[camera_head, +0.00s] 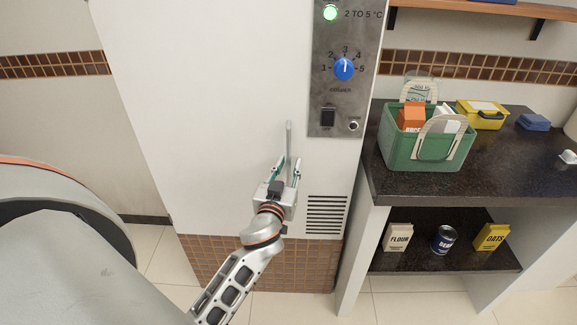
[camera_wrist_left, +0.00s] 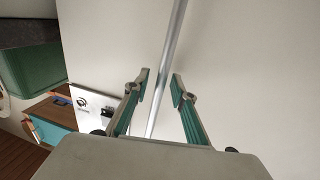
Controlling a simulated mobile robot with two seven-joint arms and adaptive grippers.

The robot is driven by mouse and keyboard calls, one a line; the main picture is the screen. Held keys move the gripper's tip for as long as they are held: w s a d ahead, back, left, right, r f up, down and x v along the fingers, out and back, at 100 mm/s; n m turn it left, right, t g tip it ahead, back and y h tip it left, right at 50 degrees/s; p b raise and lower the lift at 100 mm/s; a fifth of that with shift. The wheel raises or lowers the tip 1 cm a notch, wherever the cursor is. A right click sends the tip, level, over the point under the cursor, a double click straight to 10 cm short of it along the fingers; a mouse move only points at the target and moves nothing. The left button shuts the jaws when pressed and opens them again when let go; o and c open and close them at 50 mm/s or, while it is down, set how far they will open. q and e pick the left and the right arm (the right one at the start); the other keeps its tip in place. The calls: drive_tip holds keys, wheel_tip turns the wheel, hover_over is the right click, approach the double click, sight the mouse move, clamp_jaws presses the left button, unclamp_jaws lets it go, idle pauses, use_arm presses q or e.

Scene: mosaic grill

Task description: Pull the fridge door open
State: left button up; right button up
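The fridge door (camera_head: 215,110) is a large white panel left of the grey control panel. No open gap shows along it. Its handle is a thin vertical metal bar (camera_head: 289,138) near the door's right side; the bar also runs down the middle of the left wrist view (camera_wrist_left: 172,52). My left gripper (camera_head: 284,165) is at the bar's lower part. Its two fingers (camera_wrist_left: 161,84) are spread, one on each side of the bar, and do not look closed on it. The bar's lower end is hidden behind the gripper. My right gripper is not in view.
The control panel (camera_head: 345,100) has a blue dial (camera_head: 345,68) and a green light. At right, a dark counter (camera_head: 420,185) carries a green crate (camera_head: 400,150) and a yellow box (camera_head: 482,115). Flour, a can and oats stand on the shelf below. Floor shows below the fridge.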

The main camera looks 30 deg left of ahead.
use_arm(q)
clamp_jaws()
drive_tip(key=shift+s, duration=0.15)
